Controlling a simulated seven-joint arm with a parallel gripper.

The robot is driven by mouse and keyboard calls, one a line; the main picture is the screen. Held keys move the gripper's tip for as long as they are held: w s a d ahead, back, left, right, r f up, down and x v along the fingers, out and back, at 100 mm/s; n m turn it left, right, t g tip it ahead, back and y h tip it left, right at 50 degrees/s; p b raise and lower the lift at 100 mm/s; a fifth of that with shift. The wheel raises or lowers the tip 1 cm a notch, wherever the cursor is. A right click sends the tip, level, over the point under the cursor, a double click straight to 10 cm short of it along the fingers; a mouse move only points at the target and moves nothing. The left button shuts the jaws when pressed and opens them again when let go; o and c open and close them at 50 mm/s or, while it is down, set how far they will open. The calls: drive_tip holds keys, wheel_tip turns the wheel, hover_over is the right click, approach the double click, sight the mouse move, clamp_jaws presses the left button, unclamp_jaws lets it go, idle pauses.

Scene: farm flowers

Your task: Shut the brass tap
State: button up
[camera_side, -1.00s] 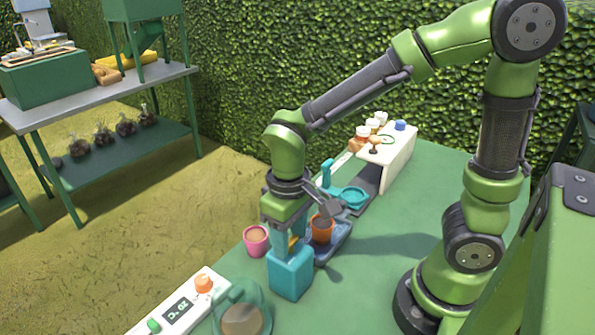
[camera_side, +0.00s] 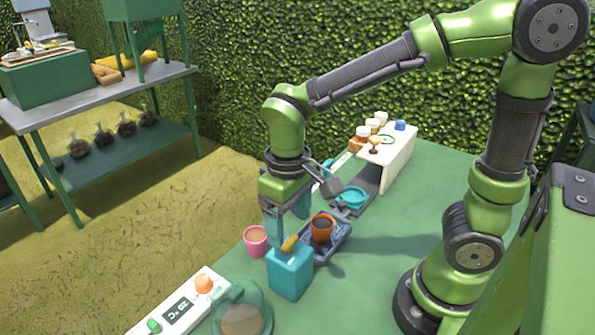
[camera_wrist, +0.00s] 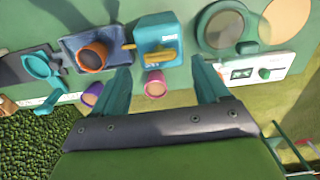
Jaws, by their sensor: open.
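The brass tap's yellow handle (camera_side: 290,243) sits on top of a teal box (camera_side: 290,274). In the wrist view the handle (camera_wrist: 160,56) lies roughly crosswise on the box (camera_wrist: 158,30), and a short brass spout (camera_wrist: 129,46) points left towards an orange pot. I cannot make out any water flowing. My gripper (camera_side: 287,232) is above the box, its teal fingers apart and empty. In the wrist view the fingers (camera_wrist: 163,77) spread on either side below the handle and do not touch it.
The orange pot (camera_side: 322,228) with dark soil stands in a blue-grey tray (camera_side: 334,243) beside the box. A pink pot (camera_side: 256,241) is on the other side. A glass dome (camera_side: 243,310) and a white temperature panel (camera_side: 181,307) are in front. A teal pan (camera_side: 352,197) lies behind.

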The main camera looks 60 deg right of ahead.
sight(292, 237)
wheel_tip(292, 237, up, 13)
idle(0.3)
drive_tip(key=shift+w, duration=0.1)
drive_tip(key=s+d+f+m+t+y, duration=0.2)
drive_tip(key=s+d+f+m+t, duration=0.2)
drive_tip(key=d+t, duration=0.3)
drive_tip(key=shift+f, duration=0.25)
